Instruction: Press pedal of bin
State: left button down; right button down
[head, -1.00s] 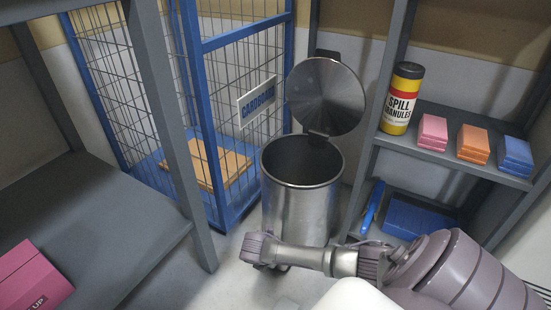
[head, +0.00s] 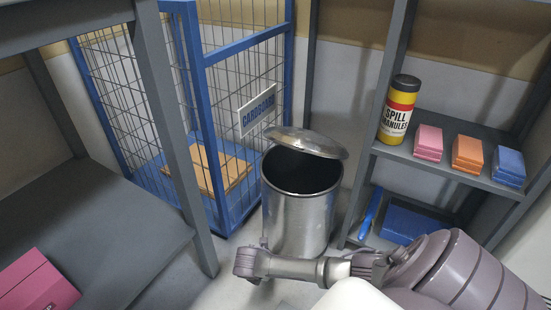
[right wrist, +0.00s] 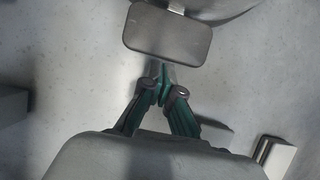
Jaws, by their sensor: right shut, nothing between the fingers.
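The silver pedal bin (head: 300,220) stands on the floor in the middle of the head view. Its round lid (head: 308,141) is tilted partly open above the dark opening. In the right wrist view the bin's pedal (right wrist: 167,36) is a grey rounded plate at the top, with part of the bin's base behind it. My right gripper (right wrist: 162,85) is shut and empty, its fingertips close to the pedal's near edge. I cannot tell whether they touch. In the head view my right arm reaches in front of the bin, and the fingers are hidden. My left gripper is not in view.
A blue cage labelled cardboard (head: 222,180) stands left of the bin. A grey shelf (head: 455,172) at right holds a spill granules canister (head: 399,112) and coloured packs. A grey bench (head: 100,240) with a pink box (head: 35,284) is at left.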

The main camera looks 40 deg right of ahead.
jog(key=v, duration=1.1)
jog(key=shift+r, duration=0.15)
jog(key=shift+a, duration=0.15)
